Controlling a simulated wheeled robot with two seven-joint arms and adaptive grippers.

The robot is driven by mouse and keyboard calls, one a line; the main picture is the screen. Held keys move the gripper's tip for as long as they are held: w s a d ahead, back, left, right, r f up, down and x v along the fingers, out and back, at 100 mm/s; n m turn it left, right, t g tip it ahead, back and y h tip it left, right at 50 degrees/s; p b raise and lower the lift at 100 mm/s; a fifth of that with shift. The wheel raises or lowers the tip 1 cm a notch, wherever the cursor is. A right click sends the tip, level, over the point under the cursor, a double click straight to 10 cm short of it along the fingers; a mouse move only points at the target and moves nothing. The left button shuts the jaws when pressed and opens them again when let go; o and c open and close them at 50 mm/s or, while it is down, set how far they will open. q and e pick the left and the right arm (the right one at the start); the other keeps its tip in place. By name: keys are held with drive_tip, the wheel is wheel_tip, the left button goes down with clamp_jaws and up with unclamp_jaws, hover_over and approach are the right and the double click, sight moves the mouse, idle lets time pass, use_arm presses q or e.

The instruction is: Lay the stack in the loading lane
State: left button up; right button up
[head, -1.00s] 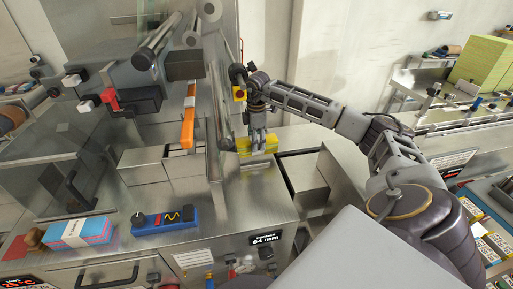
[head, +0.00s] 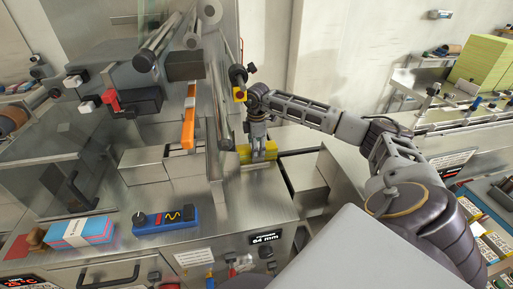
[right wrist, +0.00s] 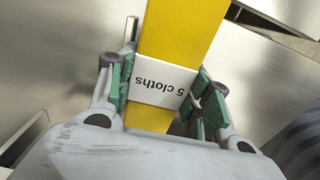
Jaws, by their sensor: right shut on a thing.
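The yellow stack of cloths (head: 244,152) has a white paper band reading "5 cloths", which shows in the right wrist view (right wrist: 166,80). My right gripper (head: 263,153) points down with its fingers on both sides of the stack, shut on it at the band. The right wrist view shows the green-padded fingers (right wrist: 164,98) along the band's two edges. The stack is at the steel machine's right end, between upright steel parts and a steel block. I cannot tell whether it touches the steel below. My left gripper is out of view.
An orange bar (head: 188,122) and steel blocks (head: 143,166) are left of the stack. A steel block (head: 296,172) is close on its right. A blue control box (head: 165,219) and a pink-and-blue banded stack (head: 82,232) lie on the front ledge.

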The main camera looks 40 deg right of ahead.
drive_tip(key=shift+f, duration=0.1)
drive_tip(key=o, duration=1)
drive_tip(key=shift+r+b, duration=0.55)
drive_tip(key=shift+r, duration=5.6)
